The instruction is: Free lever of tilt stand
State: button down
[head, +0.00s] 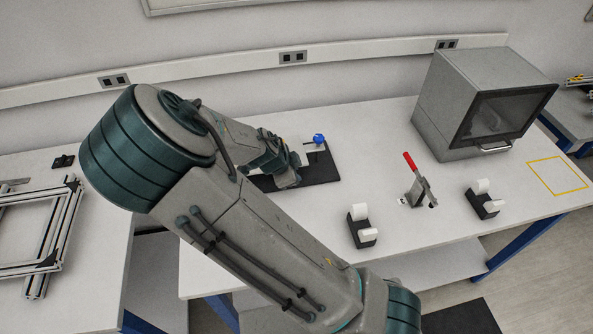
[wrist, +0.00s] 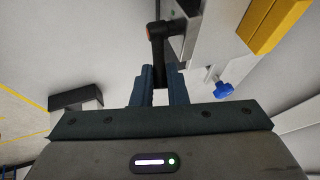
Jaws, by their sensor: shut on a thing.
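The tilt stand has a black base plate (head: 322,169) on the table and a blue knob (head: 319,138); the knob also shows in the wrist view (wrist: 223,90). In the wrist view a black lever (wrist: 158,50) with an orange-red mark at its pivot end runs down between my fingers. My gripper (wrist: 161,88) is shut on this lever, beside a grey plate of the stand (wrist: 210,38). In the head view my arm covers much of the stand, and the lever and fingertips are hidden there.
A toggle clamp with a red handle (head: 411,162) stands to the right, between two black holders with white rollers (head: 361,228) (head: 482,201). A grey box with a dark window (head: 440,100) stands at the back right. A yellow bar (wrist: 272,22) is close in the wrist view.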

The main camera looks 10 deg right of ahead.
jog(key=shift+a+f+n+t+h+b, duration=0.25)
jog(key=shift+a+h+b, duration=0.7)
jog(key=shift+h, duration=0.6)
jog(key=shift+a+f+n+t+h+b, duration=0.15)
jog(key=shift+a+n+h+b, duration=0.35)
jog(key=shift+h+b, duration=0.85)
jog(key=shift+a+f+n+t+h+b, duration=0.1)
jog(key=shift+a+f+n+h+b, duration=0.1)
jog(key=shift+a+h+b, duration=1.15)
jog(key=shift+d+h+p, duration=0.35)
jog(key=shift+h, duration=0.1)
jog(key=c, duration=1.4)
grip_release()
jog(key=shift+c, duration=0.2)
jog(key=b+v, duration=0.3)
jog(key=v, duration=1)
jog(key=shift+a+b, duration=0.35)
